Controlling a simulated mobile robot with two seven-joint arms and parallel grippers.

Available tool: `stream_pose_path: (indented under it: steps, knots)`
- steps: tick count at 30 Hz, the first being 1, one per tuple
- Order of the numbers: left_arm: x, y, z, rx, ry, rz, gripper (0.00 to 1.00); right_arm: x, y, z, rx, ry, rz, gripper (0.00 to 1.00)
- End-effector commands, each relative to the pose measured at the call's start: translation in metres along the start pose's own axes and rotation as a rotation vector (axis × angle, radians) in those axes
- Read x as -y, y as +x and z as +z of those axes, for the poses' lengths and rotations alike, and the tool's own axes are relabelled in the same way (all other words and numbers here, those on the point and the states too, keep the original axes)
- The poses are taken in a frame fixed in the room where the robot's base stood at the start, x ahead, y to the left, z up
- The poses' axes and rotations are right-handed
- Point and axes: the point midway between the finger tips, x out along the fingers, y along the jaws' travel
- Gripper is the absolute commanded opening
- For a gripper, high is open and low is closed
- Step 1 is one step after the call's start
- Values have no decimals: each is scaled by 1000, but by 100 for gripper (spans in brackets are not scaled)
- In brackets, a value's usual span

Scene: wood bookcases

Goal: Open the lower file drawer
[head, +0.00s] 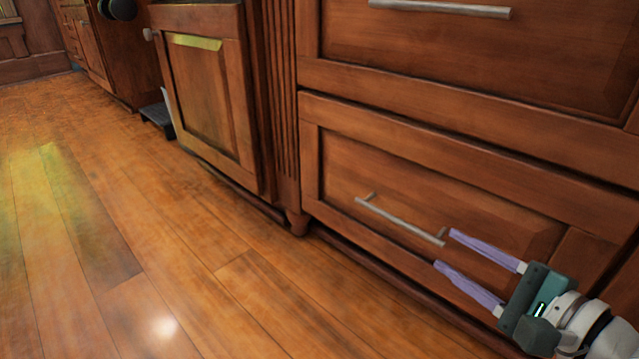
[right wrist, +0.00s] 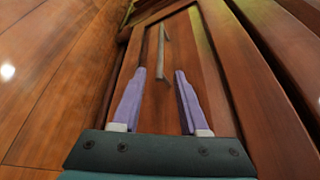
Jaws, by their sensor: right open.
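The lower file drawer (head: 345,185) is a wood panel front that sits shut in the cabinet, low above the floor. Its silver bar handle (head: 400,221) runs across the middle of the front. My right gripper (head: 443,249) is open and empty, with its purple fingers pointing toward the right end of the handle. In the right wrist view the handle (right wrist: 161,52) lies ahead of the open fingers (right wrist: 160,73), roughly in line with the gap between them. Whether a finger touches the handle I cannot tell. My left gripper is not in view.
An upper drawer with a silver handle (head: 440,8) sits above the lower one and looks shut. A cabinet door (head: 205,95) with a round knob is to the left. The wood floor (head: 130,220) in front is clear.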

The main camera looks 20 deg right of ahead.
Motion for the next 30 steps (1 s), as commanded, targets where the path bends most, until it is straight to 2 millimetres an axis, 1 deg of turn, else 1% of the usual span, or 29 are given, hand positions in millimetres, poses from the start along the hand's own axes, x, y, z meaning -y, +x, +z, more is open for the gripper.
stream_pose_path:
  steps: [1, 6, 9, 12, 17, 24, 30]
  knots:
    - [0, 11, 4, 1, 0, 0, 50, -3, 12, -2, 3, 0, -5, 44]
    - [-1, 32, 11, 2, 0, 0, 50, -4, 46, -2, 3, 0, -5, 44]
    - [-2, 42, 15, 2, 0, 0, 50, -4, 62, -2, 2, -1, -3, 44]
    - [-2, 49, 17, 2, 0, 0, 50, -3, 73, -1, 2, 0, -2, 44]
    - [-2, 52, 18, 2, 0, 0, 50, -1, 81, 0, 0, -1, 0, 44]
    - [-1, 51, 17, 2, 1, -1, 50, 0, 81, 0, 0, -1, 1, 42]
    - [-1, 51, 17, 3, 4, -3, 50, 0, 81, 0, 0, -1, 1, 20]
